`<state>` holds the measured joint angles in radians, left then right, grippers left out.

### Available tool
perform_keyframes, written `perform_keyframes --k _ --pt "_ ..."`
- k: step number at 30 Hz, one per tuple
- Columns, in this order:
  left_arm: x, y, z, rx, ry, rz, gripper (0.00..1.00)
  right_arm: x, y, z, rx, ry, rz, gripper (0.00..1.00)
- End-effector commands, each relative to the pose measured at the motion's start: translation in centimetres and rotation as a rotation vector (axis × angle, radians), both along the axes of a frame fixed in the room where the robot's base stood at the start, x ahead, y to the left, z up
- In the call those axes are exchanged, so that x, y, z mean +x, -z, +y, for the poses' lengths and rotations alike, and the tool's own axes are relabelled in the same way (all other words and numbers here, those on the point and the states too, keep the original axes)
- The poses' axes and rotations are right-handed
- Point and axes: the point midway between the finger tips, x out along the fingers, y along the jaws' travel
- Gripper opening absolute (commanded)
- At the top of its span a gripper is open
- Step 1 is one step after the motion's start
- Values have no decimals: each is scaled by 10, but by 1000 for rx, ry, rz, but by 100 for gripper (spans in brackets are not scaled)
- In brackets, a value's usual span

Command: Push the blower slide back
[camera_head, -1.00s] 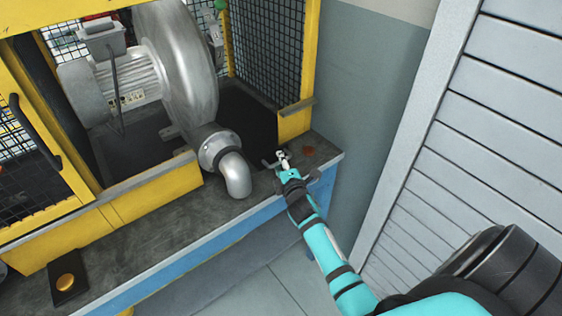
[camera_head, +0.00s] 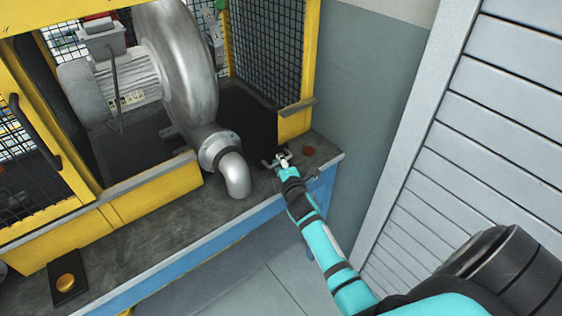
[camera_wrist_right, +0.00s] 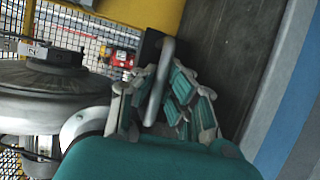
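The blower (camera_head: 180,65), a silver scroll housing with a grey motor, sits inside the yellow frame in the head view. Its bent outlet pipe (camera_head: 236,174) points down towards the bench front. A grey bar handle (camera_wrist_right: 161,80) by a black plate shows in the right wrist view. The blower slide itself cannot be made out clearly. My right gripper (camera_head: 280,160) is low over the bench, right of the pipe; in its wrist view its fingers (camera_wrist_right: 160,95) close in on both sides of the handle. My left gripper is not in view.
The grey bench top (camera_head: 150,233) has a blue front edge. A yellow post (camera_head: 296,118) stands just behind my right gripper. A red round spot (camera_head: 309,151) lies to its right, a yellow button (camera_head: 66,282) at the front left. A slatted grey panel (camera_head: 500,130) fills the right.

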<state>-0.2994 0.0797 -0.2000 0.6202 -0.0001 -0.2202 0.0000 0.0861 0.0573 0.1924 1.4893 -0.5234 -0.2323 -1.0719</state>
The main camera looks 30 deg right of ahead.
Motion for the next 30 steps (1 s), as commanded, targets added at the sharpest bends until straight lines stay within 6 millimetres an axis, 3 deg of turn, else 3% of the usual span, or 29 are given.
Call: perform_keyframes --k 5,16,26,30 --pt "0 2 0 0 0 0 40 2 0 0 -3 -2 -2 0" --pt "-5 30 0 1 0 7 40 62 -2 6 -4 -5 -11 0" --pt "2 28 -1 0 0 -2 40 66 -5 6 -2 -5 -9 0" --pt "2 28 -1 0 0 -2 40 65 -4 6 -2 -4 -9 15"
